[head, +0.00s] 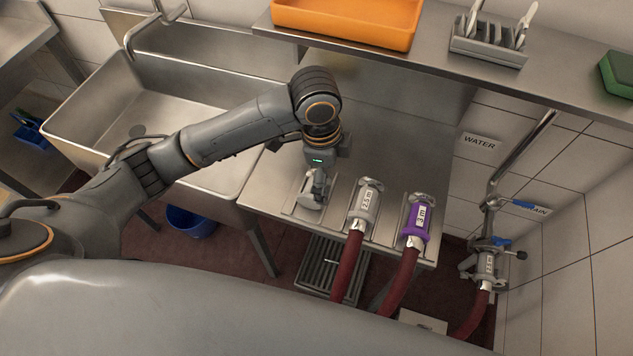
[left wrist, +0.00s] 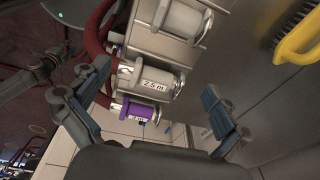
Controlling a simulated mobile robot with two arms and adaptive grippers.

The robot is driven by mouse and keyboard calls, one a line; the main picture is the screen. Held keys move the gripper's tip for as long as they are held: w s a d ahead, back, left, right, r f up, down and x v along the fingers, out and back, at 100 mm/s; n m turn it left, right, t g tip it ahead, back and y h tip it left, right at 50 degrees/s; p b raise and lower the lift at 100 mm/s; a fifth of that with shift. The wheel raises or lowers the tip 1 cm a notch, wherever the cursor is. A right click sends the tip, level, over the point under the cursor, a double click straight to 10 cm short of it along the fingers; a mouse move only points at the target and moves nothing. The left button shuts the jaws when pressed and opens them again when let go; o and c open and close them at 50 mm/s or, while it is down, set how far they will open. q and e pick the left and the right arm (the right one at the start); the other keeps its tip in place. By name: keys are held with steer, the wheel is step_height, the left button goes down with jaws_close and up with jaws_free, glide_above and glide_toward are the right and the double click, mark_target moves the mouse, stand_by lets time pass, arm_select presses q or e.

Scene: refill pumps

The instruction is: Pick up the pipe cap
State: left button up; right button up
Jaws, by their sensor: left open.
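The pipe cap (head: 311,199), a pale grey metal fitting, lies in the leftmost holder on the steel bench. In the left wrist view a plain pale cylinder that looks like it (left wrist: 182,20) is at the top. My left gripper (head: 317,184) points down at the cap from above and partly covers it. In the left wrist view the left gripper's fingers (left wrist: 153,82) are spread, with nothing held between them. I cannot tell whether a finger touches the cap. A dark jointed part at that view's left edge looks like my right gripper (left wrist: 38,72); its jaws are unclear.
Beside the cap are a white 2.5 m hose coupling (head: 366,203) and a purple 3 m one (head: 415,228). A sink (head: 95,95) is at left. A shelf (head: 400,57) above holds an orange tray (head: 348,22). A valved pipe (head: 487,245) is at right.

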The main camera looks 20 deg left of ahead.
arm_select(q)
steer(key=w+a+r+m+y, duration=0.1)
steer(key=w+a+r, duration=0.1)
steer(key=a+r, duration=0.1)
steer(key=f, duration=0.3)
steer(key=f+p, duration=0.1)
steer(key=f, duration=0.4)
steer(key=shift+w+a+f, duration=0.2)
steer(key=shift+a+f, duration=0.1)
steer(key=shift+s+f+g+p, duration=0.1)
steer(key=shift+f+g+p, duration=0.2)
steer(key=shift+f+p, duration=0.25)
step_height(320, 180, down, 4)
steer(key=shift+s+a+r+p, duration=0.15)
steer(key=shift+p, duration=0.4)
steer(key=shift+f, duration=0.3)
arm_select(e)
steer(key=r, duration=0.3)
steer(key=shift+s+d, duration=0.15)
steer(key=shift+d, duration=0.1)
arm_select(q)
steer(key=shift+c, duration=0.4)
steer(key=c, duration=1.3)
arm_select(e)
steer(key=shift+r, duration=0.1)
